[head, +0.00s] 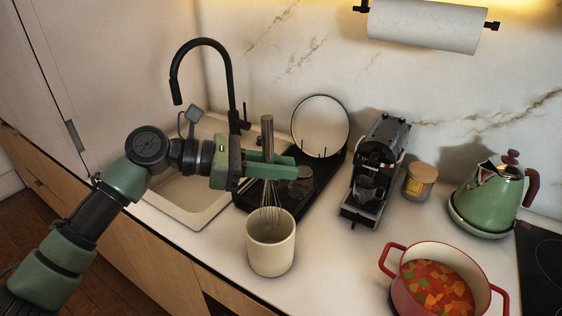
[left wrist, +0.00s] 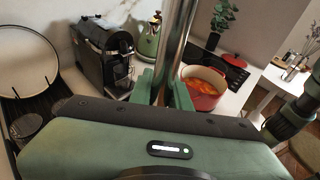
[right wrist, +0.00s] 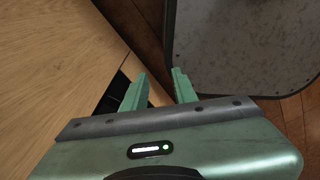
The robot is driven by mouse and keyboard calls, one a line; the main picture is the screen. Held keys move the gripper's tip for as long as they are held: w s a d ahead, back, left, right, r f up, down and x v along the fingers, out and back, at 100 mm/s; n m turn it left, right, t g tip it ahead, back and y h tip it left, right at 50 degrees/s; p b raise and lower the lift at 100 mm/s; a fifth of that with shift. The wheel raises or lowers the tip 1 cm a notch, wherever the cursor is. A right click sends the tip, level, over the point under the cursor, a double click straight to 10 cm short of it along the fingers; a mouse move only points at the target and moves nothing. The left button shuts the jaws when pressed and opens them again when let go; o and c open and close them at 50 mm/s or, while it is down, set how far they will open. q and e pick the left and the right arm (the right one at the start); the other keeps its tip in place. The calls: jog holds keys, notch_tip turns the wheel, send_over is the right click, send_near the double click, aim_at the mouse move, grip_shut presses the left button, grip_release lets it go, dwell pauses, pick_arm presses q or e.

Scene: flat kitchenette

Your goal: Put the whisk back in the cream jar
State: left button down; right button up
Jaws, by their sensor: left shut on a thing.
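The whisk (head: 267,134) is upright, with its metal handle between the fingers of my left gripper (head: 270,170). In the left wrist view, the handle (left wrist: 174,50) rises between the two green fingers. The whisk's wire end reaches down to the mouth of the cream jar (head: 270,252), and its lowest part is hidden by the rim. The jar stands upright on the white counter. My right gripper (right wrist: 160,92) shows only in the right wrist view, with its fingers apart and nothing between them.
A dark drying rack with a white plate (head: 320,126) stands behind the jar. A coffee machine (head: 378,165), a small lidded jar (head: 419,181), a green kettle (head: 487,195) and a red pot of vegetables (head: 400,284) are to the right. The sink (head: 170,198) is at left.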

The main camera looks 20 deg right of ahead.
aim_at(280, 206)
pick_arm(q)
jog(key=shift+f+b, duration=0.35)
jog(key=shift+f, duration=2.45)
jog(key=shift+f+b, duration=0.5)
jog(key=shift+f, duration=1.85)
jog(key=c, duration=1.3)
grip_release()
jog(key=shift+o, duration=0.2)
